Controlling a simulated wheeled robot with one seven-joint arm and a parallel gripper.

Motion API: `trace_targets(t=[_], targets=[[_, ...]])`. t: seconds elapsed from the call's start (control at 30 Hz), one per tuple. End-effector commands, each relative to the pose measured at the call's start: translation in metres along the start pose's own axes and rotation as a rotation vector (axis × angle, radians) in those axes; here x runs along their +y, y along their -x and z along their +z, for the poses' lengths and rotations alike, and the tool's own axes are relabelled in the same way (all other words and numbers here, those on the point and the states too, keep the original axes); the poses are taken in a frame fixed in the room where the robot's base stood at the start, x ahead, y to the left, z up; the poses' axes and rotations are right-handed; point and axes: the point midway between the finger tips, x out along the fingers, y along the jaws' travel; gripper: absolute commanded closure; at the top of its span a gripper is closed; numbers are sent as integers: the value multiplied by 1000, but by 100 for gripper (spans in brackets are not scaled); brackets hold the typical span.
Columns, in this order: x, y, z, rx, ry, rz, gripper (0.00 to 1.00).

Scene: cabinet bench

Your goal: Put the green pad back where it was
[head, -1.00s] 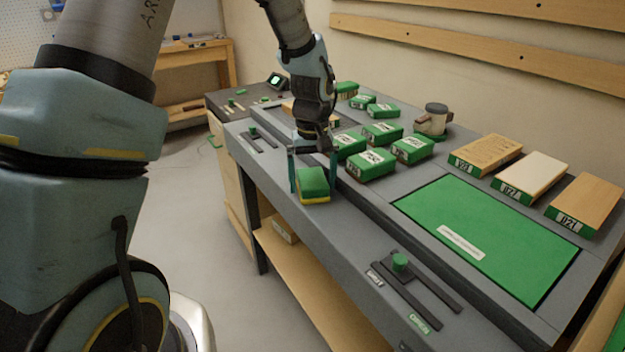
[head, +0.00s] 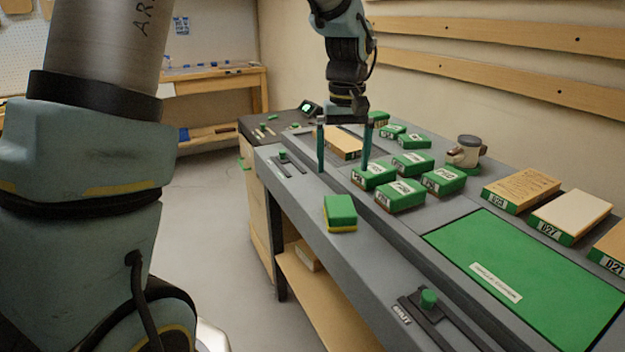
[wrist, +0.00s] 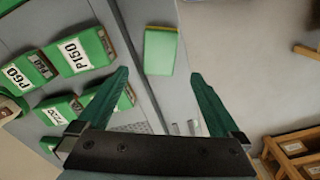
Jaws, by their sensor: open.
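The green pad (head: 340,212), green on top with a yellow lower layer, lies on the grey front ledge of the bench (head: 375,262) in the head view. It also shows in the wrist view (wrist: 160,50), ahead of the fingertips. My gripper (head: 343,168) is open and empty, raised above the bench behind the pad. Its two green fingers show spread apart in the wrist view (wrist: 160,80), with clear space between them and the pad.
Several green labelled blocks (head: 400,195) stand behind the ledge. A green-knobbed slider (head: 428,298) sits on the front ledge. The ledge around the pad is clear.

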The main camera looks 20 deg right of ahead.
Motion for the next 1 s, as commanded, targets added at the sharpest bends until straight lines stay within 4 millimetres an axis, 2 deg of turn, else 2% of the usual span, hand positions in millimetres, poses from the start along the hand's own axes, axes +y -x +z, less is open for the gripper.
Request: trace_targets(t=[0.13,0.17,0.23,0.27,0.37,0.4,0.5,0.6,0.63,0.7,0.8,1.0], targets=[[-3,1,0,1,2,0,0],[-7,0,-1,2,5,1,0],[-28,-2,-3,9,14,4,0],[-43,-4,-3,13,21,5,0],[-106,-13,1,37,43,12,0],[-136,-18,8,48,54,14,0],[-199,-29,30,80,73,14,0],[-246,-39,58,108,91,9,0],[-256,-41,66,115,95,8,0],[-273,-46,81,128,101,3,0],[-286,-50,94,138,104,-2,0],[-288,-51,98,141,101,-3,0]])
